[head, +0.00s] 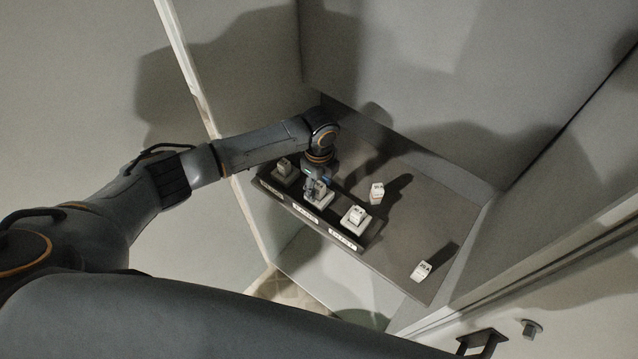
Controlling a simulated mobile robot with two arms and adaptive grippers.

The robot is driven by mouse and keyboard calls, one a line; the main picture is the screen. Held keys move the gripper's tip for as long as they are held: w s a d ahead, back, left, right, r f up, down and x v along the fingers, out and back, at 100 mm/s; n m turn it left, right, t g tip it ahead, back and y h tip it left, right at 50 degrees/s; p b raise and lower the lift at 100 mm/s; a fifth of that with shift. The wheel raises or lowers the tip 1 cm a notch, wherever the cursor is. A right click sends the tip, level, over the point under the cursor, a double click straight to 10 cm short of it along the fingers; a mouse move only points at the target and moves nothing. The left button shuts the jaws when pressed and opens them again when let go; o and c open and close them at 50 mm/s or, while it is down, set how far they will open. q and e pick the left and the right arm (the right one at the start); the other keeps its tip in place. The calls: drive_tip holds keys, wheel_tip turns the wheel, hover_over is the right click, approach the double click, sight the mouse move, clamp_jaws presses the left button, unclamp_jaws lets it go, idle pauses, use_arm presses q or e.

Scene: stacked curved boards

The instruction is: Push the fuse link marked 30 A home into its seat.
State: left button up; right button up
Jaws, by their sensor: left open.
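A dark strip (338,226) on the grey shelf holds a row of light seats with white labels on its front edge. A fuse link (284,166) is at the left seat and another white fuse link (355,215) is at the right seat. My left gripper (313,191) is open and points down over the middle seat (324,203). A light link piece seems to be between or just behind its fingers; contact cannot be told. The print on links and labels is too small to read, so I cannot tell which is 30 A. My right gripper is out of view.
One loose white link (376,191) stands behind the strip and another (421,270) lies near the shelf's right front. The shelf (415,210) between them is clear. Grey cabinet walls (400,75) close in the back and sides. A dark handle (482,342) is at lower right.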

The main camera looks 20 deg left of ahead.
use_arm(q)
wheel_tip(320, 180, up, 12)
idle(0.5)
